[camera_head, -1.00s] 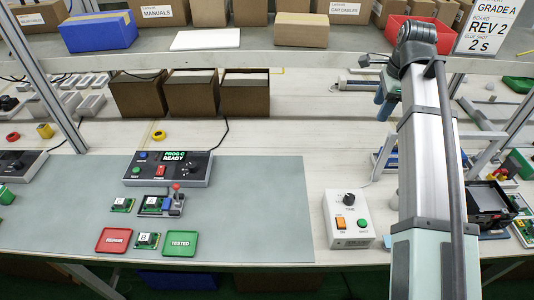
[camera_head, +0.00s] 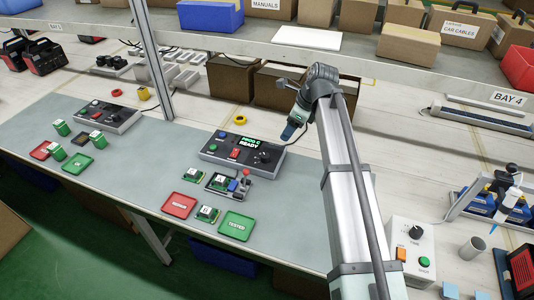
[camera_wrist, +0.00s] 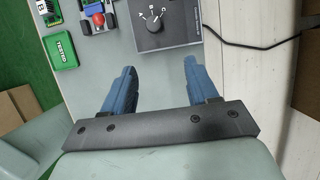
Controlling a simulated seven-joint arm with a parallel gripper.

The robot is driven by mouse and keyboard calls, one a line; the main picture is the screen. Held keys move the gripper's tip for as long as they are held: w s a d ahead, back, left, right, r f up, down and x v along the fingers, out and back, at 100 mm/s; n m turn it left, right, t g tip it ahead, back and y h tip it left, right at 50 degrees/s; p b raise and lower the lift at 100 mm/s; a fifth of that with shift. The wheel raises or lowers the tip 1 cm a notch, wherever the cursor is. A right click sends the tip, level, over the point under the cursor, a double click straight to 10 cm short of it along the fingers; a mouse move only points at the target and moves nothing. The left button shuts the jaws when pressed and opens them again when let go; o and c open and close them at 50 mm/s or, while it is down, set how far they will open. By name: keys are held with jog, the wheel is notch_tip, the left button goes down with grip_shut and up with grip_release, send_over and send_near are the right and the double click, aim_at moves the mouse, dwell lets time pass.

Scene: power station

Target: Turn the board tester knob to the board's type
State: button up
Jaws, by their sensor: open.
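The board tester (camera_head: 210,149) is a dark box with a lit display (camera_head: 250,141) that seems to read PROG C READY. My gripper (camera_head: 289,131) is above and right of the tester. In the wrist view my gripper (camera_wrist: 160,76) is open and empty, its blue fingers apart from the knob.
Two loose boards (camera_head: 195,175) (camera_head: 208,214), a red tray (camera_head: 179,205) and a green TESTED tray (camera_head: 237,226) lie near the fixture. Cardboard boxes (camera_head: 275,85) stand behind the tester. A cable runs from its right side.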

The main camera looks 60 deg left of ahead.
aim_at(265, 155)
jog(key=x, duration=0.5)
jog(key=s+x, duration=0.1)
jog(key=x, duration=0.4)
jog(key=s+x, duration=0.1)
jog(key=x, duration=0.4)
jog(key=shift+a+r, duration=0.25)
jog(key=shift+a, duration=0.1)
jog(key=c, duration=1)
